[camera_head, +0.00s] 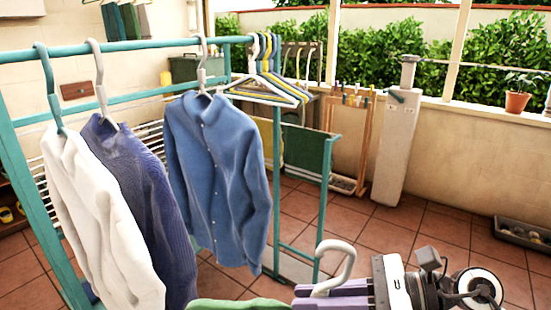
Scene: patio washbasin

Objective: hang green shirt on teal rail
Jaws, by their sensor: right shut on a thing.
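The teal rail (140,45) runs across the upper left on a teal frame. A white shirt (92,215), a dark blue knitted garment (142,195) and a blue buttoned shirt (218,165) hang from it on hangers. My right gripper (318,292) is at the bottom, low and right of the blue shirt. It is shut on a pale hanger (346,265), whose hook stands up above the fingers. A strip of the green shirt (238,304) shows left of the fingers; the rest is cut off by the frame. My left gripper is not in view.
Several empty coloured hangers (268,88) crowd the rail's right end. A rail stretch between the dark garment and blue shirt is bare. A green cloth (302,155) hangs on a lower teal rack behind. Tiled floor (400,235) is open at right.

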